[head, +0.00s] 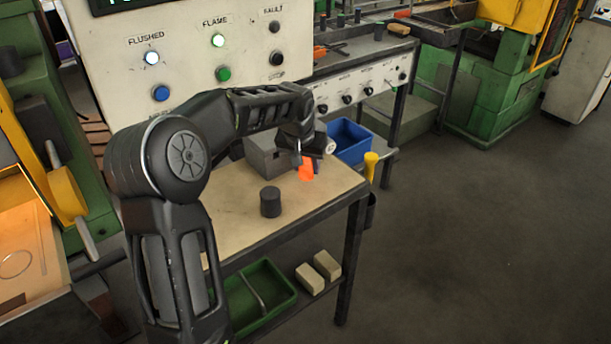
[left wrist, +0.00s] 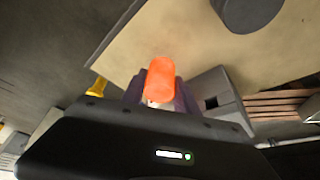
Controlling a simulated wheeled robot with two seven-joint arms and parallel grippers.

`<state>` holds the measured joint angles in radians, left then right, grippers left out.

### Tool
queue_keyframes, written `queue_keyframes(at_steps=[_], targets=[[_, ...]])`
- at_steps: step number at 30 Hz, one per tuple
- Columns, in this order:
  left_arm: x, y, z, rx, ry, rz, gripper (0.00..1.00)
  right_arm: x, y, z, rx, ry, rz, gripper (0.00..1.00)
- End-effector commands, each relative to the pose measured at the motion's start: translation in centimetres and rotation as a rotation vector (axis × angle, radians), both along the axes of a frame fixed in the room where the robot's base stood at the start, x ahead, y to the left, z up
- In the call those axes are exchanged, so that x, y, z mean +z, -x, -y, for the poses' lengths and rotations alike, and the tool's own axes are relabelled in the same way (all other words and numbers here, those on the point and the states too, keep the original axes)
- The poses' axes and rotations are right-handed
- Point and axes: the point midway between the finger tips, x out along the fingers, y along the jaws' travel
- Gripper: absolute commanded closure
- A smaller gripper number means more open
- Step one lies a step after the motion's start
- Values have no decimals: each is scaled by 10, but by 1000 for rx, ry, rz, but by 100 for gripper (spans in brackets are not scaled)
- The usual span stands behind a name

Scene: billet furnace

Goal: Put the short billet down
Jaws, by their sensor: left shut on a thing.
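The short billet (head: 306,169) glows orange in the head view, low beside the grey block on the table. It also shows in the left wrist view (left wrist: 160,80), between the two fingers. My left gripper (head: 309,158) is shut on it, pointing down over the table's far right part. Whether the billet's lower end touches the table top (head: 318,202) cannot be told. A dark cylinder (head: 270,202), not glowing, stands upright nearer the front; it also shows in the left wrist view (left wrist: 250,8). My right gripper is not in view.
A grey block (head: 268,153) stands close to the left gripper. A blue bin (head: 349,141) and a yellow post (head: 370,165) are beyond the table's right edge. A green tray (head: 258,297) and two pale bricks (head: 318,270) lie on the lower shelf. The table's right front is bare.

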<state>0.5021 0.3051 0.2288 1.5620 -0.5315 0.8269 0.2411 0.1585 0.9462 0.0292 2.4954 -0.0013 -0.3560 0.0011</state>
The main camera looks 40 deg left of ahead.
Motion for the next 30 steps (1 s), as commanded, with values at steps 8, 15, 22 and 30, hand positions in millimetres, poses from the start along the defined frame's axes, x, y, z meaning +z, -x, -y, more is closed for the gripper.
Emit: queue_keyframes(at_steps=[8,15,22,30], targets=[[-11,0,0,1,1,0,100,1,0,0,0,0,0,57],[-36,-1,0,0,1,3,100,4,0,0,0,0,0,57],[-36,-1,0,0,0,4,100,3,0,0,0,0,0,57],[-40,0,0,0,1,0,53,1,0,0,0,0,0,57]])
